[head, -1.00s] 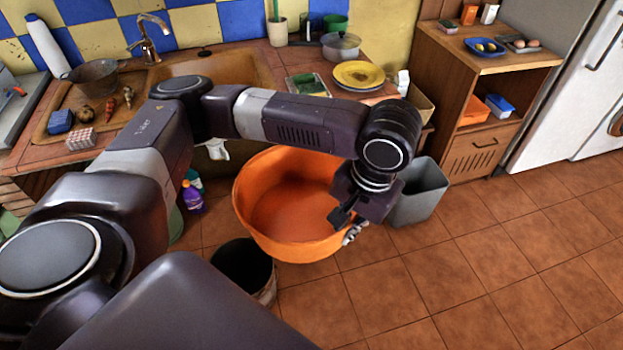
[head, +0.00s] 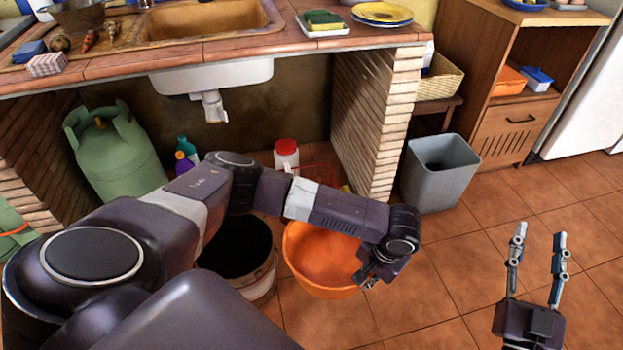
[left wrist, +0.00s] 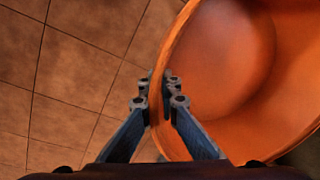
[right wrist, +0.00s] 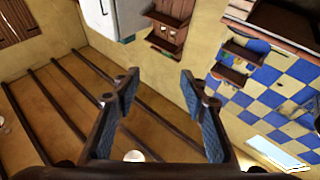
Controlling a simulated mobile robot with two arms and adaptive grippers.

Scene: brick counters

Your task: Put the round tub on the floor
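The round orange tub (head: 316,258) is low in front of the counter, upright or nearly so, right of a dark bucket; I cannot tell whether its bottom touches the floor. My left gripper (head: 368,279) is at the tub's right rim. The left wrist view shows its fingers (left wrist: 158,98) shut on the rim, one on each side of the wall, with the tub (left wrist: 225,75) filling the right side. My right gripper (head: 538,240) is open, empty and pointing up; its fingers also show apart in the right wrist view (right wrist: 158,85). The tiled floor (head: 440,285) shows around the tub.
The bucket (head: 264,287) stands close to the tub's left side. A grey bin (head: 440,185) stands behind right, beside the brick pillar (head: 375,120). A green gas cylinder (head: 115,150) and a red-lidded jar (head: 286,155) are under the counter. Floor to the right is open.

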